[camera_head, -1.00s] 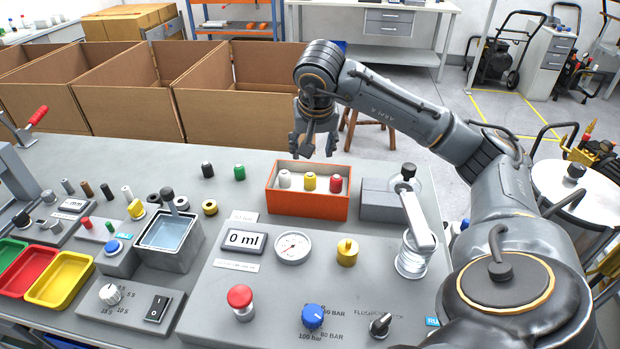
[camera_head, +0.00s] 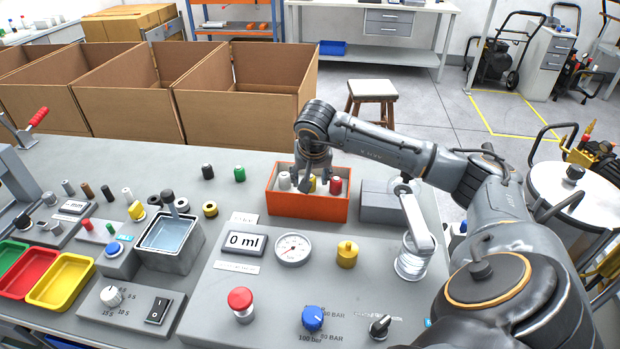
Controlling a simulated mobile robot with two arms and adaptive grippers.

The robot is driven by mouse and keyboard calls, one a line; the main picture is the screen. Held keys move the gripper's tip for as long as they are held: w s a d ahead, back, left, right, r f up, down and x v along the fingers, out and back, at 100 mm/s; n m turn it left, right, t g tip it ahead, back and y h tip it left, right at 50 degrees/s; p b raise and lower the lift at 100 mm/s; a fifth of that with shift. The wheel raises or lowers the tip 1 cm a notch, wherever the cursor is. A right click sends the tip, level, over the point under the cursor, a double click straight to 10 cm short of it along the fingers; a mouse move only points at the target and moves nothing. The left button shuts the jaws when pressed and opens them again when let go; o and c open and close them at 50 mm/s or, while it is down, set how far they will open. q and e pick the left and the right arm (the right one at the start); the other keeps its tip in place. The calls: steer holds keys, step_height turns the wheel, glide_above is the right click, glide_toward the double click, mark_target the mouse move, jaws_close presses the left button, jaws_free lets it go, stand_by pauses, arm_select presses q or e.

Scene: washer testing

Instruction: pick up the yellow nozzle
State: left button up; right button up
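The yellow nozzle (camera_head: 312,186) stands in an orange box (camera_head: 308,206) on the table, between a white nozzle (camera_head: 284,181) and a red nozzle (camera_head: 335,186). My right gripper (camera_head: 311,184) points down over the box, with its fingers reaching in at the yellow nozzle and partly hiding it. The fingers look spread, but I cannot tell whether they touch the nozzle. My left gripper is not in view.
A grey block (camera_head: 380,203) stands right of the box. A black nozzle (camera_head: 207,171) and a green nozzle (camera_head: 239,174) stand to its left. The control panel (camera_head: 270,310) with knobs and gauge lies in front. Cardboard boxes (camera_head: 240,105) stand behind the table.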

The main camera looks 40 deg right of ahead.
jaws_close()
steer(key=shift+r, duration=0.1)
